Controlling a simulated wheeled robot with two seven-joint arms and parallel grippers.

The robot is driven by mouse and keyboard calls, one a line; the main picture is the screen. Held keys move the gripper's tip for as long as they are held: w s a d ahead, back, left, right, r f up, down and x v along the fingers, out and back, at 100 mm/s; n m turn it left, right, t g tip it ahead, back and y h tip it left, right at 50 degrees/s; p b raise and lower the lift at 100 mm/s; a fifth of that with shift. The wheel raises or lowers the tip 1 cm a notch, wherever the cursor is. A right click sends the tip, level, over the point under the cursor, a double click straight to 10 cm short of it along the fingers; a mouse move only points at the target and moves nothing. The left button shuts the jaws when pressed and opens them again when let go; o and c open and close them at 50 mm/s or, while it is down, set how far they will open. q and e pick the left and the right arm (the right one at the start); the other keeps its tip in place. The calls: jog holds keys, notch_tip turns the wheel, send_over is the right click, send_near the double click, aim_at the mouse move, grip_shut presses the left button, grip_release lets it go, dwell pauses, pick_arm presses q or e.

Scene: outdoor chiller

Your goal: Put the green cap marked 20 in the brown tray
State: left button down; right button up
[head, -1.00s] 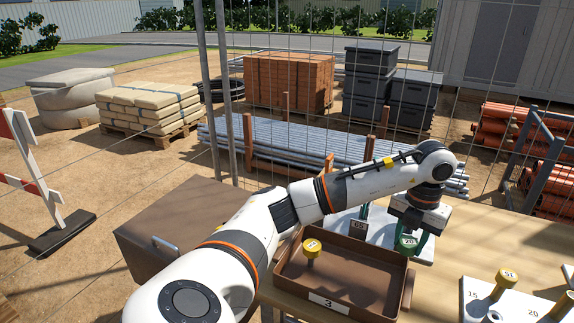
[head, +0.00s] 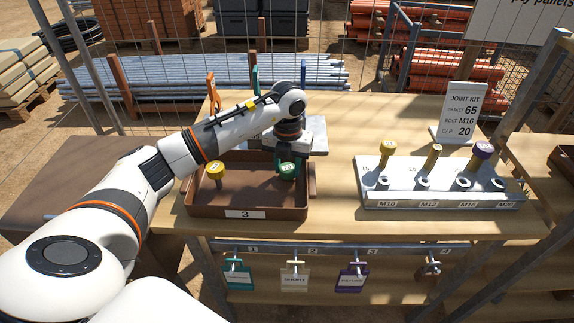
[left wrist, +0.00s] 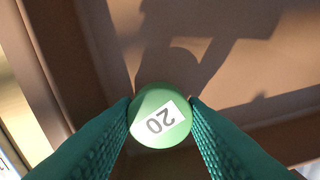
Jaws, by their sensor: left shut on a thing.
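The green cap marked 20 (left wrist: 160,115) is between the two green fingers of my left gripper (left wrist: 160,108) in the left wrist view, its label facing the camera. In the head view the left gripper (head: 288,168) is over the right part of the brown tray (head: 250,205), which carries a label 3. The green cap (head: 288,170) shows there within the tray's outline. The wrist view shows the tray floor (left wrist: 240,75) behind the cap; whether the cap touches it I cannot tell. My right gripper is out of view.
A yellow-topped piece (head: 215,170) stands in the tray's left part. To the right are a bolt rack (head: 440,190) with yellow- and purple-topped pieces and a joint kit sign (head: 460,115). Coloured tags (head: 295,277) hang below the table's front edge. Bare tabletop separates tray and rack.

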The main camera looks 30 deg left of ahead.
aim_at(288, 167)
pick_arm(q)
jog(key=shift+f, duration=0.6)
jog(key=c, duration=1.2)
grip_release()
jog(key=shift+o, duration=0.2)
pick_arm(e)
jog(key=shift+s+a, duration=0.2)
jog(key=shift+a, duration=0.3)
pick_arm(q)
jog(key=shift+r, duration=0.1)
jog(key=shift+r, duration=0.25)
notch_tip(288, 167, up, 12)
jog(key=b, duration=0.1)
jog(key=shift+b, duration=0.35)
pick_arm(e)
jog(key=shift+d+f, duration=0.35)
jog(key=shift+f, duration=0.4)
